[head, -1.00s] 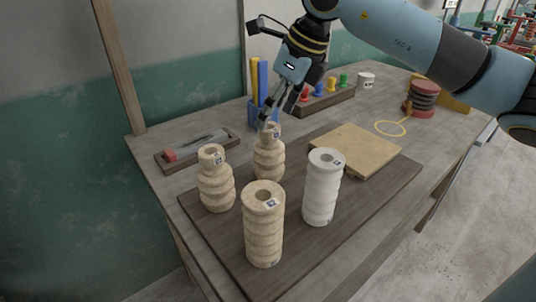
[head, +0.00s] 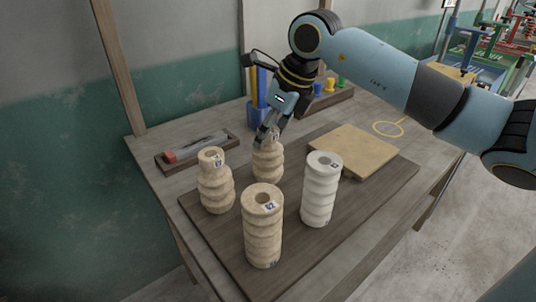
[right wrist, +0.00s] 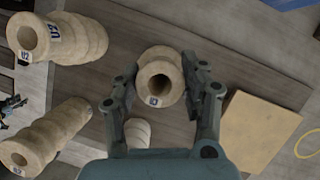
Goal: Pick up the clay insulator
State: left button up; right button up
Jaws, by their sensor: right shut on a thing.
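Several ribbed insulators stand upright on a dark board (head: 300,258). The back beige clay insulator (head: 268,165) is between the fingers of my right gripper (head: 270,138), which is shut on its upper part. In the right wrist view this insulator (right wrist: 160,72) shows from above, its round hole and a small label visible, with a finger on either side. A beige insulator (head: 217,190) stands to the left and another (head: 263,235) in front. A white insulator (head: 319,192) stands to the right. The held one still appears to rest on the board. My left gripper is not seen.
A tan square slab (head: 352,152) lies at the board's back right, with a yellow ring (head: 388,129) beyond. A blue holder (head: 256,114) stands behind the gripper. A shallow tool tray (head: 195,152) lies at left. A rack with coloured knobs (head: 330,103) stands at the back.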

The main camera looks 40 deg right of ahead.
grip_shut()
jog(key=shift+r, duration=0.1)
